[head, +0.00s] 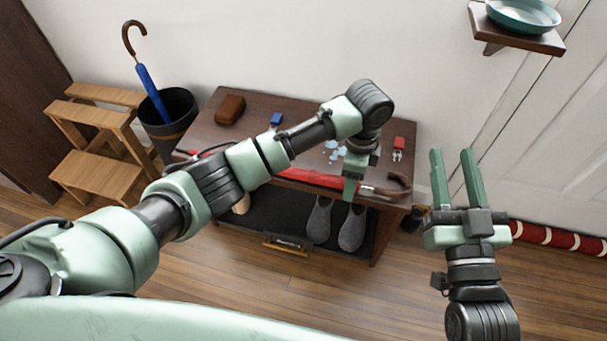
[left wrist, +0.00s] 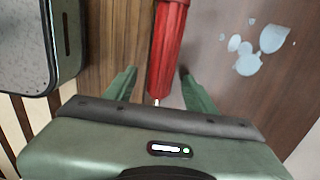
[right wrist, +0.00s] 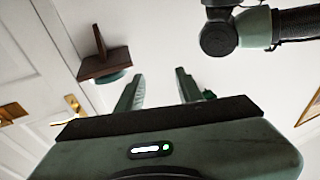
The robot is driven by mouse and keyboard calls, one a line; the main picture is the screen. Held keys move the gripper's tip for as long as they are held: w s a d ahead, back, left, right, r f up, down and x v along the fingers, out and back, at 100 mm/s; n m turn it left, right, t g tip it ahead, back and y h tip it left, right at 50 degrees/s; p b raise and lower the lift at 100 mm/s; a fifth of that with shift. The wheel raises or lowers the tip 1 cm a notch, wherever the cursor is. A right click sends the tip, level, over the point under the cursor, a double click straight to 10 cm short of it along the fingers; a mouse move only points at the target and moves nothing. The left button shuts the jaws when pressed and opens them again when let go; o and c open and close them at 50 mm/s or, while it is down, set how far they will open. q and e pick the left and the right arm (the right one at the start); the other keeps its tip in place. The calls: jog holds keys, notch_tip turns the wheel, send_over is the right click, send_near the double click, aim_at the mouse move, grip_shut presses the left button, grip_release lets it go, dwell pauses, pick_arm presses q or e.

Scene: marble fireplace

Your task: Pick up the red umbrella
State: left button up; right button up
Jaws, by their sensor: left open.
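The red umbrella (head: 320,178) lies along the front edge of a dark wooden bench (head: 250,112), its curved brown handle at the right end. My left gripper (head: 351,192) points down over the umbrella near its handle. In the left wrist view, the umbrella (left wrist: 170,45) runs between the two open fingers of the left gripper (left wrist: 158,76); I cannot tell if they touch it. The arm hides part of the umbrella in the head view. My right gripper (head: 452,156) is open and empty, in the air right of the bench.
On the bench are a brown case (head: 230,109), a blue item (head: 276,119), red-tagged keys (head: 398,143) and pale wet patches. Grey slippers (head: 319,220) stand below. A bin (head: 180,104) with a blue umbrella (head: 152,92) and a step stool (head: 95,175) stand left. A shelf (head: 515,38) holds a bowl.

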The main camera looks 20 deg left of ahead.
pick_arm(q)
grip_shut()
jog(key=shift+r, duration=0.1)
